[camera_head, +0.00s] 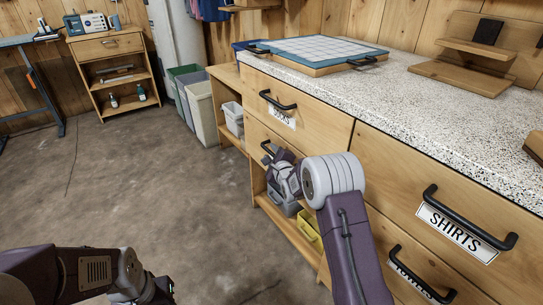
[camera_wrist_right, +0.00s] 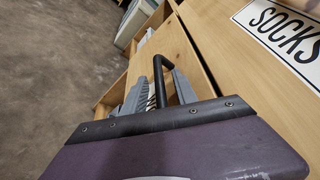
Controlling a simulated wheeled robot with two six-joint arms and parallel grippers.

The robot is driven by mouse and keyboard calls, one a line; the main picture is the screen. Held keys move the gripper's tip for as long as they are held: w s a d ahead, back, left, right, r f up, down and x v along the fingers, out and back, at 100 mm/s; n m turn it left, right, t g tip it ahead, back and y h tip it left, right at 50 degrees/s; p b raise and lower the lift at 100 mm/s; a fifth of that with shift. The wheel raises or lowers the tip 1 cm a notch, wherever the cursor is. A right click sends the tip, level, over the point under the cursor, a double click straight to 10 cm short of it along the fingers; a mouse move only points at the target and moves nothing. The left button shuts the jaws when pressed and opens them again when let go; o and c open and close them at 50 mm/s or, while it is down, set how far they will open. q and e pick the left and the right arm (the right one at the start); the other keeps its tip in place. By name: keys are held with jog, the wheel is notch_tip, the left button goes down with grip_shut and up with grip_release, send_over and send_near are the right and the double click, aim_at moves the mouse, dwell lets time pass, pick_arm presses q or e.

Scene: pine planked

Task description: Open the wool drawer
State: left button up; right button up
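The pine drawer under the one labelled SOCKS (camera_head: 282,116) has a black bar handle (camera_head: 268,152); its label is hidden behind my right gripper, so I cannot read whether it says wool. My right gripper (camera_head: 280,172) is at this handle. In the right wrist view the handle (camera_wrist_right: 159,78) runs between the two grey fingers (camera_wrist_right: 158,90). The fingers stand close on either side of it, but I cannot tell whether they grip it. The drawer looks shut or nearly so. My left arm (camera_head: 85,272) shows at the lower left, its fingers not visible.
The SHIRTS drawer (camera_head: 450,205) and a lower labelled drawer (camera_head: 420,272) are on the right. The speckled countertop (camera_head: 415,110) holds a blue-rimmed tiled board (camera_head: 320,48). A yellow bin (camera_head: 308,232) stands on the low shelf. The floor left of the cabinet is clear.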

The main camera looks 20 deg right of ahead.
grip_shut()
dwell(1.4)
